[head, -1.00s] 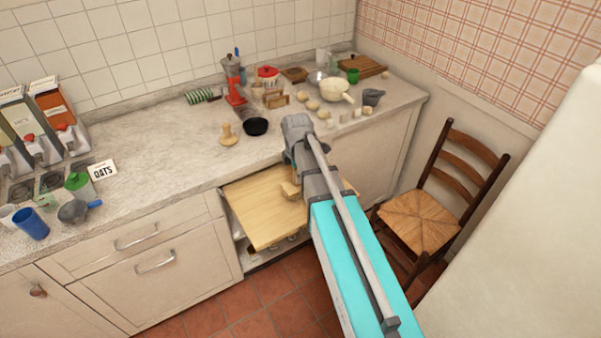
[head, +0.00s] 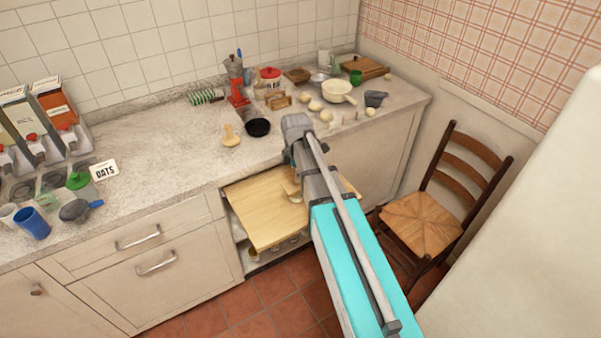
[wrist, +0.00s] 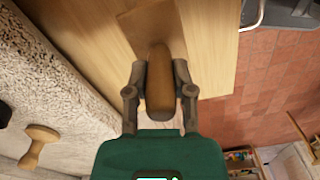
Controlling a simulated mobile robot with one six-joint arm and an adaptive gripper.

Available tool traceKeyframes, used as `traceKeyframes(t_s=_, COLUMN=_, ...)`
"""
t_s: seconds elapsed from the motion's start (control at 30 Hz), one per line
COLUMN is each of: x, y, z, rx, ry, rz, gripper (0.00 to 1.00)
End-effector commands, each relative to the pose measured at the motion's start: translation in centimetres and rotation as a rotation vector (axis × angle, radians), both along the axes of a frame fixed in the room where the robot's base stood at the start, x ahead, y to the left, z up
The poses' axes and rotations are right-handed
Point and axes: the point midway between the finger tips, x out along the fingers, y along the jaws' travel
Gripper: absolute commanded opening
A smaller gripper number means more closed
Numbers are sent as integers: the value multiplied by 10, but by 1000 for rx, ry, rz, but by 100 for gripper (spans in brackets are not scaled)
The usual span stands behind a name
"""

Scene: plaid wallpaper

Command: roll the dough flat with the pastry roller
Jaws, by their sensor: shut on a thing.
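My gripper (wrist: 160,75) is shut around the rounded shaft of a brown wooden tool (wrist: 159,88) above the pull-out board. A flat, wider brown patch (wrist: 150,28) shows past the shaft's far end; whether it is part of the tool or something on the board is unclear. I cannot tell that the held tool is the pastry roller. A waisted wooden piece (head: 231,137) is on the counter and also shows in the wrist view (wrist: 38,145). Several pale rounded lumps (head: 315,105), possibly dough, lie at the counter's back right. My arm hides part of the board.
The pale wooden board (head: 255,215) juts out below the counter (head: 150,160). A black bowl (head: 257,128), red grinder (head: 237,92) and cream pan (head: 338,90) stand on the counter. A chair (head: 425,220) stands at right. The counter's middle left is clear.

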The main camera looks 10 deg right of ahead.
Motion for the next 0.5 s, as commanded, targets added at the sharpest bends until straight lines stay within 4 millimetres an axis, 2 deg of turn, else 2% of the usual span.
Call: traceKeyframes(t_s=0.5, x=15, y=5, z=-5, rx=0, ry=0, rz=0, gripper=0)
